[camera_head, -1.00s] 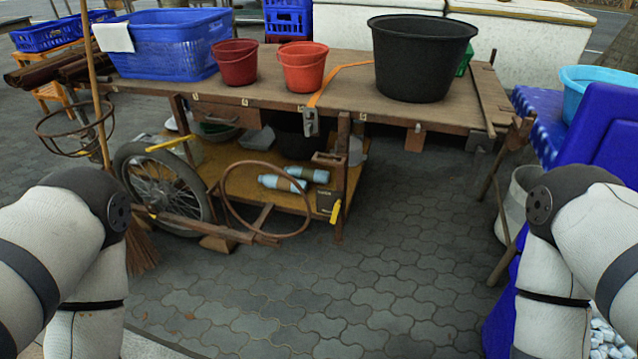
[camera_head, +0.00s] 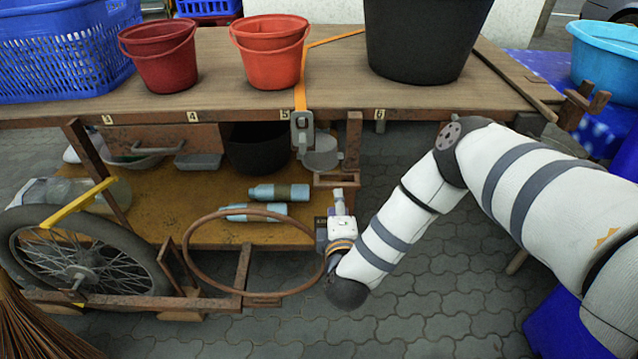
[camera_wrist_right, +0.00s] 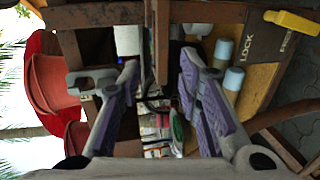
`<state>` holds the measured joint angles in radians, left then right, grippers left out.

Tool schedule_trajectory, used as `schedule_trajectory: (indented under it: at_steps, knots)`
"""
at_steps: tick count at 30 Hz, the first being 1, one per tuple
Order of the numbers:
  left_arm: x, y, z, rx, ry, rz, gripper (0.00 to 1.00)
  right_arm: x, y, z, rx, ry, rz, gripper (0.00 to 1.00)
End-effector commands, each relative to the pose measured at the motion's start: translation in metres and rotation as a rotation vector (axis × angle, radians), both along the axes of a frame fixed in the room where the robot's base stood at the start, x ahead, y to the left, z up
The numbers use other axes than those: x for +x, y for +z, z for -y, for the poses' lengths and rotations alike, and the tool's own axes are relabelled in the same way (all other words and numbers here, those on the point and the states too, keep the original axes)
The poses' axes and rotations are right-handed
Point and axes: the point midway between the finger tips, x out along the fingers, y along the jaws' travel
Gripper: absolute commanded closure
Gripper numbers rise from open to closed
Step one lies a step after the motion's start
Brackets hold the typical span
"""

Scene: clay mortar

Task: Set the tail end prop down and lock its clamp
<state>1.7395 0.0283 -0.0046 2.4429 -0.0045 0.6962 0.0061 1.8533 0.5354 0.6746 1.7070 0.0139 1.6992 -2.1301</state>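A dark plate (camera_wrist_right: 268,42) marked LOCK and FREE, with a yellow clamp lever (camera_wrist_right: 291,22), is at the upper right. My left gripper is out of view.
The cart's tabletop (camera_head: 210,100) carries a blue basket (camera_head: 60,50), red buckets (camera_head: 160,60) and a black tub (camera_head: 420,40). Below are blue bottles (camera_head: 278,192), a rusty hoop (camera_head: 190,262) and a spoked wheel (camera_head: 75,265). Paving (camera_head: 430,310) is free in front.

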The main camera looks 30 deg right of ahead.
Motion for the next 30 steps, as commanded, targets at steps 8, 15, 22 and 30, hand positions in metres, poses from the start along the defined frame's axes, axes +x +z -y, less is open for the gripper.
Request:
schedule_trajectory:
  at_steps: [8,15,22,30]
  knots:
    - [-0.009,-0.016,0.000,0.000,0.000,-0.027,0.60,0.056,-0.019,0.036,0.002,-0.002,-0.002,0.68]
    - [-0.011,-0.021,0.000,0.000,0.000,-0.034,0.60,0.078,-0.022,0.048,0.003,0.003,-0.003,0.68]
    - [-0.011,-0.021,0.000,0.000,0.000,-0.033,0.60,0.079,-0.021,0.048,0.004,0.004,-0.002,0.68]
    - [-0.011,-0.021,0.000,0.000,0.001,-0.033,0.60,0.079,-0.021,0.047,0.004,0.003,-0.002,1.00]
